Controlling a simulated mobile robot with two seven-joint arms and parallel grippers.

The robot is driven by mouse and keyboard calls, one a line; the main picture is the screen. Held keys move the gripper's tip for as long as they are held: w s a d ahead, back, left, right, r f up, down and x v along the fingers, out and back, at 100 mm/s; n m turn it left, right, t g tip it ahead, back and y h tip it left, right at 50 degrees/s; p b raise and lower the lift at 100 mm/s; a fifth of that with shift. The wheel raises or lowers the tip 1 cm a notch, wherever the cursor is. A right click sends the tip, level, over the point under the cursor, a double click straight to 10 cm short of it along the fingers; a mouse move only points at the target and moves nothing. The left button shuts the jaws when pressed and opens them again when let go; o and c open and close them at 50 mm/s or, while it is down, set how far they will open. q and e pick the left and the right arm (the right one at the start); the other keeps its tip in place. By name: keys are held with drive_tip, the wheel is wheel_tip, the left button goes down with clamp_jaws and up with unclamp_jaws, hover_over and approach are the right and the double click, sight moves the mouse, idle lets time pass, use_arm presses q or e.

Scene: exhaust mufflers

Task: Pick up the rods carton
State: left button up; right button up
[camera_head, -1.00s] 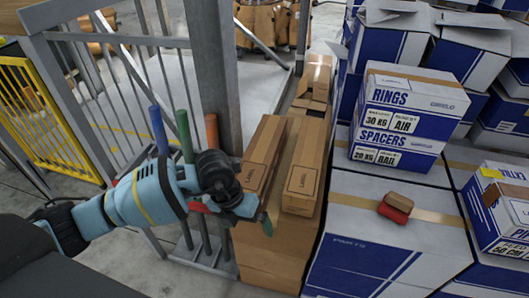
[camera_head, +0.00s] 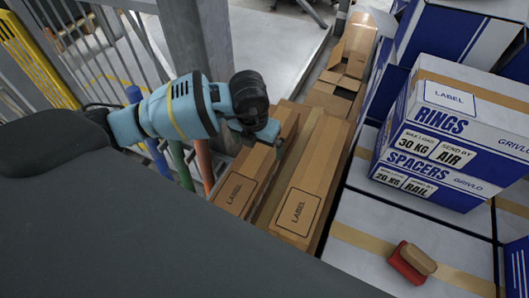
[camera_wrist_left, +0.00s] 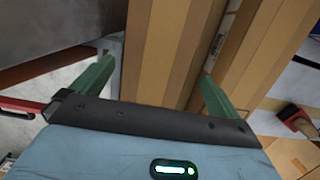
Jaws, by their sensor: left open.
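No carton here shows a readable "rods" marking. Two long, narrow brown cartons lie side by side, a left one (camera_head: 237,190) and a right one (camera_head: 305,195), each with a label on top. My left gripper (camera_head: 270,132) is open above the far part of the left carton. In the left wrist view the green fingers of my left gripper (camera_wrist_left: 157,78) stand apart, with the left long carton (camera_wrist_left: 160,45) showing between them. I cannot tell whether either finger touches it. My right gripper is in neither view.
A blue-and-white RINGS carton (camera_head: 480,118) sits on a SPACERS carton (camera_head: 425,180) at the right. A red and tan brush-like object (camera_head: 412,262) lies on a large white box (camera_head: 370,255). A grey post (camera_head: 197,60) and railings stand at the left, beside colored upright rods (camera_head: 204,165).

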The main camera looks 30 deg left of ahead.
sight(258, 154)
use_arm(q)
drive_tip(key=shift+s+f, duration=0.2)
drive_tip(key=shift+f, duration=0.05)
drive_tip(key=shift+w+f, duration=0.1)
drive_tip(key=shift+f, duration=0.75)
drive_tip(key=shift+w+f, duration=0.1)
drive_tip(key=shift+f, duration=0.35)
drive_tip(key=f, duration=0.3)
drive_tip(key=shift+w+a+f, duration=0.15)
drive_tip(key=shift+w+f, duration=0.2)
drive_tip(key=shift+f, duration=0.45)
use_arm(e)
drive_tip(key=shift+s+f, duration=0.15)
use_arm(q)
drive_tip(key=shift+c, duration=0.4)
